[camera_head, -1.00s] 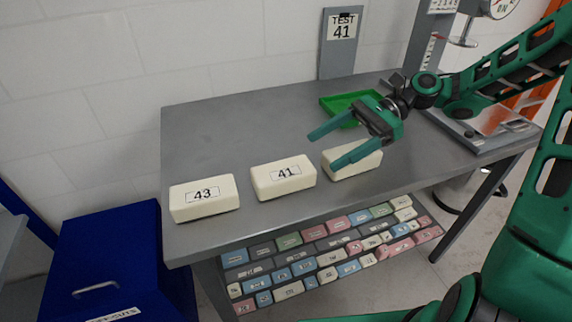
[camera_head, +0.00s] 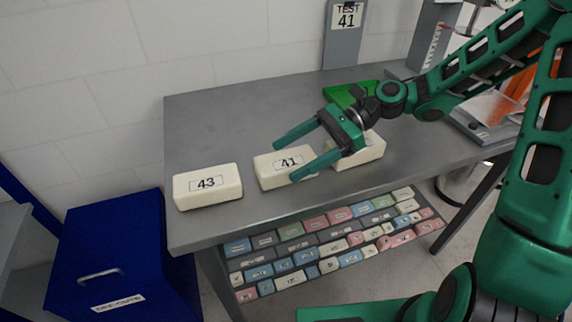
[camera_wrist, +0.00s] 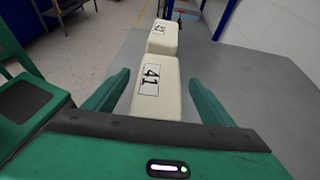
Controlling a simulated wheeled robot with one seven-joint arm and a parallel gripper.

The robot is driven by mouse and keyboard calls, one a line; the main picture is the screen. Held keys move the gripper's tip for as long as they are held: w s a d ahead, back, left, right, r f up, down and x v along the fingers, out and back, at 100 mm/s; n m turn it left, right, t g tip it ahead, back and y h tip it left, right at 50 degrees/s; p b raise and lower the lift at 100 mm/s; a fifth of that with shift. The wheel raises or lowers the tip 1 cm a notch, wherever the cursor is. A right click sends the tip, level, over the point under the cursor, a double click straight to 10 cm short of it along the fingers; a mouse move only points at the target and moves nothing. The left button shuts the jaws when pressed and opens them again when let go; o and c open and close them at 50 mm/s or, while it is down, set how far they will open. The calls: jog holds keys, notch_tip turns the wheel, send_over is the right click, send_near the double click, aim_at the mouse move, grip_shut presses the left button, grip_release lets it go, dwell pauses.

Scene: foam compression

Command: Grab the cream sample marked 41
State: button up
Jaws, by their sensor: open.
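The cream sample marked 41 (camera_head: 270,177) lies on the grey table, the middle of three cream blocks. My gripper (camera_head: 294,157) is open and empty, above and at the right end of this sample, its near finger overlapping the block's right part in the head view. In the wrist view the sample 41 (camera_wrist: 158,103) lies ahead between the two green fingers (camera_wrist: 160,95), with its label facing up. I cannot tell whether the fingers have come down to the block's sides. A sign reading TEST 41 (camera_head: 347,18) stands behind the table.
The cream block marked 43 (camera_head: 208,187) lies to the left, also beyond 41 in the wrist view (camera_wrist: 162,38). Another cream block (camera_head: 366,153) is partly behind my gripper. A green tray (camera_head: 340,95) sits at the back. The table's left rear (camera_head: 220,120) is clear.

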jog(key=c, duration=1.1)
jog(key=shift+c, duration=0.2)
